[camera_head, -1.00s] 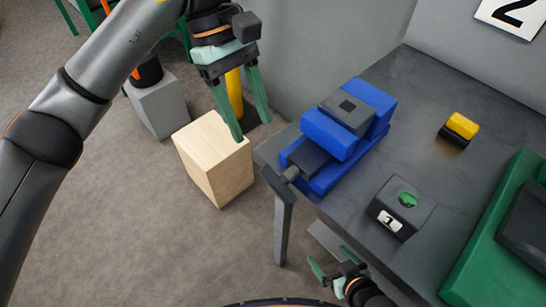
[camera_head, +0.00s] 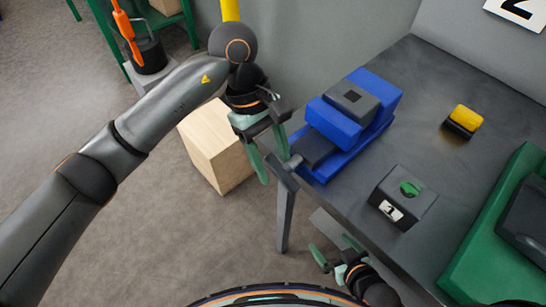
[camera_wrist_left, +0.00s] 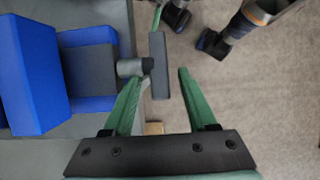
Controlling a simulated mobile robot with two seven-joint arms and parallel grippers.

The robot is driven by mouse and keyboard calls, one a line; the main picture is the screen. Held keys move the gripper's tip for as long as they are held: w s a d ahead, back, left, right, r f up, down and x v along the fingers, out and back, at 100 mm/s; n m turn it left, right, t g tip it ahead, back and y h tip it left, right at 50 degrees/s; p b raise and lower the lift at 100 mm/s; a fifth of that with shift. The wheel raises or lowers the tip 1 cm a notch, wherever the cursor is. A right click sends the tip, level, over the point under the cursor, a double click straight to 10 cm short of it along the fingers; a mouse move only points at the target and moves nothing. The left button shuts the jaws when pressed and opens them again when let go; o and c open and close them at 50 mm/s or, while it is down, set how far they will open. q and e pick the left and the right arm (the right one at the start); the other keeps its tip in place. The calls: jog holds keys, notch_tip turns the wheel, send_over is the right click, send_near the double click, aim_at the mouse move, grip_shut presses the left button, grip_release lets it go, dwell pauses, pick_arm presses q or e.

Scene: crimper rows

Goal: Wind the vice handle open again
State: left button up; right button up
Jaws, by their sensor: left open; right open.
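The blue and grey vice (camera_head: 352,112) is fixed at the left edge of the dark bench. Its handle (camera_head: 288,180), a dark grey bar on a short spindle, sticks out past the bench edge. The handle also shows in the left wrist view (camera_wrist_left: 160,66), upright in the picture. My left gripper (camera_head: 274,171) is open at the handle, with the bar between its two green fingers in the wrist view. I cannot tell whether either finger touches it. Part of the handle is hidden behind a finger in the head view. My right gripper (camera_head: 334,249) is open and empty below the bench's front edge.
A grey box with a green button (camera_head: 410,188) and a yellow-and-black object (camera_head: 463,121) stand on the bench (camera_head: 420,90). A green case (camera_head: 490,225) is at the right. A wooden block (camera_head: 212,155) stands behind my left gripper. A bench leg (camera_head: 285,220) runs below the handle.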

pick_arm(q)
grip_shut()
dwell(0.3)
